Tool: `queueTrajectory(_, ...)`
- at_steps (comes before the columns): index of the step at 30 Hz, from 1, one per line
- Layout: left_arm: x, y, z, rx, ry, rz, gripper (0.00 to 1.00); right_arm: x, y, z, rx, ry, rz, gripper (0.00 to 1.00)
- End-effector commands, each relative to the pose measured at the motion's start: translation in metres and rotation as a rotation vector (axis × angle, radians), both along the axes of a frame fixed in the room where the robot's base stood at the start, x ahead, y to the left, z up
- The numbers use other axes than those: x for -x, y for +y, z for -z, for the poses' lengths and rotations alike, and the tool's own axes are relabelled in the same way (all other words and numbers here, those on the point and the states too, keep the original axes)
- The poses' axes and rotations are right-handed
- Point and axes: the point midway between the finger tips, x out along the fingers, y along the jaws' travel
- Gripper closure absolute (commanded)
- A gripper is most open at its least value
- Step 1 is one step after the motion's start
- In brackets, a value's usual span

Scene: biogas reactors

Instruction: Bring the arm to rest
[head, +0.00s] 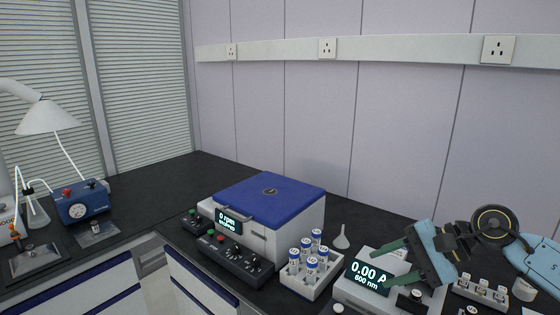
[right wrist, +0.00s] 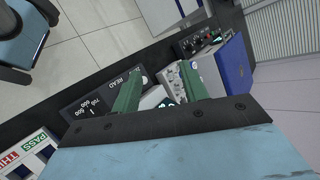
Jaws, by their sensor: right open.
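My right gripper (head: 384,264) comes in from the right in the head view. It is open, with its two green fingers apart and nothing seen between them. It hangs in front of and over the photometer (head: 345,292), whose display (head: 368,276) reads 0.00 A, 600 nm. The gripper hides part of the photometer. In the right wrist view, the open fingers (right wrist: 158,88) point at the bench, with part of the photometer (right wrist: 152,97) between them. My left gripper is not in view.
A centrifuge with a blue lid (head: 268,195) stands mid-bench. A rack (head: 318,290) of capped vials stands between it and the photometer. A small white flask (head: 342,238) stands behind. Several small vessels (head: 482,290) sit at the right. The back-left bench (head: 170,185) is clear.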

Motion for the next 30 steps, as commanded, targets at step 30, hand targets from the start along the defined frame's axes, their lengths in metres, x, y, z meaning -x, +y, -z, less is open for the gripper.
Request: queueTrajectory(30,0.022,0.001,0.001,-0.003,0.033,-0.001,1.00,0.113,-0.006,0.131,1.784,-1.145,-0.983,0.56)
